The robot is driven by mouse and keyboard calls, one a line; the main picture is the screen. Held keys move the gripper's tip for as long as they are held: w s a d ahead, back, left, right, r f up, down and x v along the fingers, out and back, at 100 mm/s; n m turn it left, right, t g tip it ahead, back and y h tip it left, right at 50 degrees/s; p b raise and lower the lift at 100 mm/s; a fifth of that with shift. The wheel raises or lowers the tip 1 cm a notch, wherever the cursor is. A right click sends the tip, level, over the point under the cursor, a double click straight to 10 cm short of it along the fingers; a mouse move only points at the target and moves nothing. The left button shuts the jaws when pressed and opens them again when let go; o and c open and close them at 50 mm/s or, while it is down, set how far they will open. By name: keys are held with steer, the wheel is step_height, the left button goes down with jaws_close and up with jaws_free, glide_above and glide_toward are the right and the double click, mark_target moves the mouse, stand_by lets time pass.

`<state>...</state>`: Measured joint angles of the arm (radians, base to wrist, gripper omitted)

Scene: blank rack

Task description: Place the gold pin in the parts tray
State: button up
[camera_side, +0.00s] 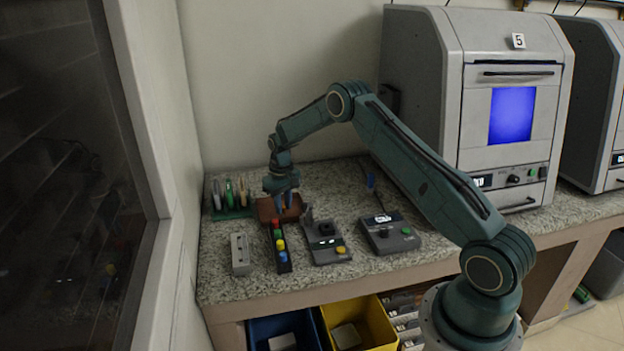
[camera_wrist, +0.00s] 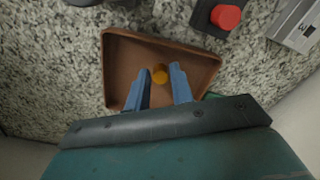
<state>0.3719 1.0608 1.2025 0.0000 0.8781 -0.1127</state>
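The tray also shows in the side view (camera_side: 265,208), at the back of the counter. In the side view my gripper (camera_side: 286,204) points down over the tray. The pin cannot be made out there.
A black rack with red, green, yellow and blue pieces (camera_side: 280,246) stands just in front of the tray. A grey block (camera_side: 240,254) is left of it, and a device with a yellow button (camera_side: 326,242) right. A green tool holder (camera_side: 231,213) stands behind left.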

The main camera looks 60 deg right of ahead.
steer(key=shift+o, duration=1.1)
step_height(320, 180, up, 12)
steer(key=shift+r, duration=0.15)
steer(key=shift+r, duration=0.1)
